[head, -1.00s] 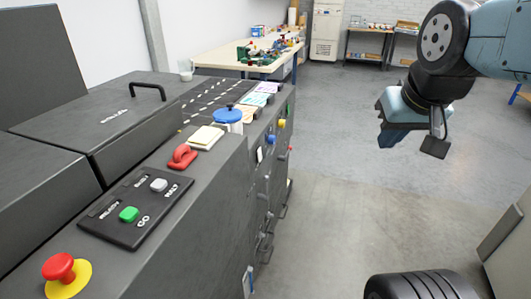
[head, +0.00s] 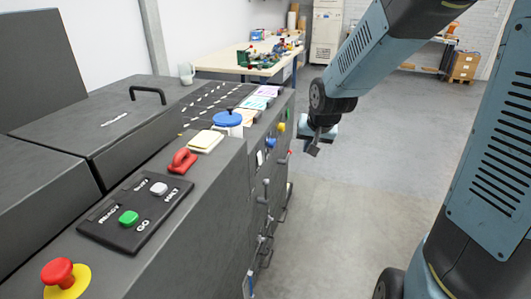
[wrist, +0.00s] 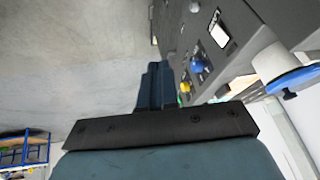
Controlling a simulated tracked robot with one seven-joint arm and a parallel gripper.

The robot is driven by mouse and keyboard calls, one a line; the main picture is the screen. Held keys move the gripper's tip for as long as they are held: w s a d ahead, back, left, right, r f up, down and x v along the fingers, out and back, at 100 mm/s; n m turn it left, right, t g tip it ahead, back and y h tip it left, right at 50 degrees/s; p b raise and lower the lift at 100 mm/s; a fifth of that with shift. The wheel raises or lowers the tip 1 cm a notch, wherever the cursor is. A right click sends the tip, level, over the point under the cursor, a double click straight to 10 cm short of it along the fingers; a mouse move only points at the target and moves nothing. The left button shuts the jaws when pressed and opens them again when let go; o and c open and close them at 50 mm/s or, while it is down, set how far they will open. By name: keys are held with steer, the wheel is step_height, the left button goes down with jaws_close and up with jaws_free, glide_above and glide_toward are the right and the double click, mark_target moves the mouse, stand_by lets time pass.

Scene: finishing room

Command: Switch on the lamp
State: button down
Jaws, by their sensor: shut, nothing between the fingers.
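No lamp can be made out for certain in either view. A white rocker-like switch (head: 259,157) is on the dark machine's side face; it also shows in the wrist view (wrist: 219,30). A blue knob (head: 270,141) and a yellow knob (head: 281,128) sit farther along that face; the wrist view shows the blue knob (wrist: 198,65) and the yellow one (wrist: 185,87) right of my fingers. I cannot tell which control belongs to a lamp. My gripper (head: 313,149) is shut and empty, to the right of the knobs and apart from the face.
Levers stick out low on the side face. A workbench (head: 220,60) stands behind. Floor to the right is open.

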mark_target(259, 158)
steer(key=w+a+f+m+y, duration=0.1)
steer(key=w+a+f+y, duration=0.1)
steer(key=w+a+f, duration=0.2)
steer(key=shift+w+a+f+t+y, duration=0.3)
steer(key=shift+w+a+f, duration=0.1)
steer(key=shift+w+a, duration=0.15)
steer(key=shift+w+f, duration=0.1)
steer(key=shift+w+a+f, duration=1)
steer(key=shift+a+f, duration=0.1)
steer(key=shift+f, duration=0.3)
steer(key=shift+w+a+f, duration=1.05)
steer(key=shift+a+f, duration=0.05)
steer(key=shift+f, duration=0.35)
steer(key=shift+w+a+f, duration=1)
steer(key=shift+a+f, duration=0.1)
steer(key=shift+f, duration=0.3)
steer(key=shift+a, duration=0.1)
